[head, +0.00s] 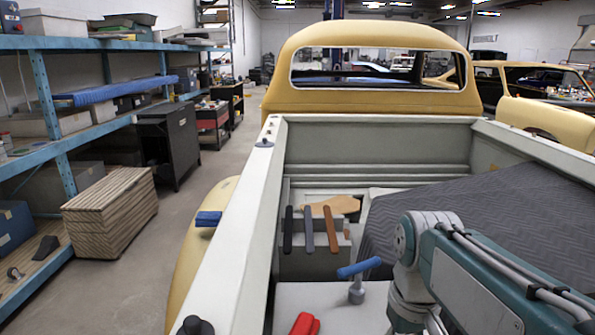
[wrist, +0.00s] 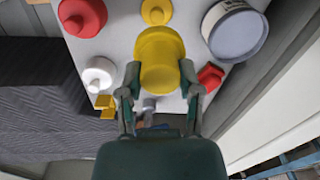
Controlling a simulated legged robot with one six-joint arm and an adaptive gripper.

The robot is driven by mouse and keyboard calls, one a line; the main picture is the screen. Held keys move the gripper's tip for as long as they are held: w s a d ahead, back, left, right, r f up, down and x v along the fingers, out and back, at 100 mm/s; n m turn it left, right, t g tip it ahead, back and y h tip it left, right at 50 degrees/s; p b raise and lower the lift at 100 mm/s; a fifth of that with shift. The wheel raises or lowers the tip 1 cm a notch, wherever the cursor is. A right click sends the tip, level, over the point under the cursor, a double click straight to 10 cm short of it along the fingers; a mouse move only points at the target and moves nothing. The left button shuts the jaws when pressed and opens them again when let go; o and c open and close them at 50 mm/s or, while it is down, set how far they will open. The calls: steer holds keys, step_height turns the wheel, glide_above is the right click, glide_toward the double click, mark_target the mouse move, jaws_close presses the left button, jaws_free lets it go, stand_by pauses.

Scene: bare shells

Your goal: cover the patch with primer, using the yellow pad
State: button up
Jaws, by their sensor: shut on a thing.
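In the wrist view, my gripper (wrist: 161,84) is shut on a yellow pad (wrist: 160,52), a round yellow piece with a wide rim. The pad is over or on a pale grey top; I cannot tell whether it touches it. An open round tin (wrist: 236,32) with smooth pale grey contents, perhaps the primer, stands to the right of the pad. The head view shows my arm at the lower right, but my gripper is out of that view. I cannot make out the patch in either view.
Red (wrist: 84,17) and white (wrist: 98,74) round pieces, another yellow one (wrist: 156,11) and a smaller red one (wrist: 210,77) surround the pad. The truck bed wall (head: 262,190) runs along the left. A dark quilted blanket (head: 455,205) lies in the bed. Shelves (head: 55,120) stand left.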

steer(key=shift+f, duration=0.85)
step_height(320, 180, up, 7)
steer(key=shift+f, duration=0.15)
step_height(320, 180, down, 7)
steer(key=shift+r, duration=0.1)
step_height(320, 180, up, 6)
steer(key=shift+r, duration=0.2)
step_height(320, 180, down, 7)
steer(key=shift+s+r, duration=0.1)
steer(key=shift+r, duration=0.1)
steer(key=shift+r, duration=0.15)
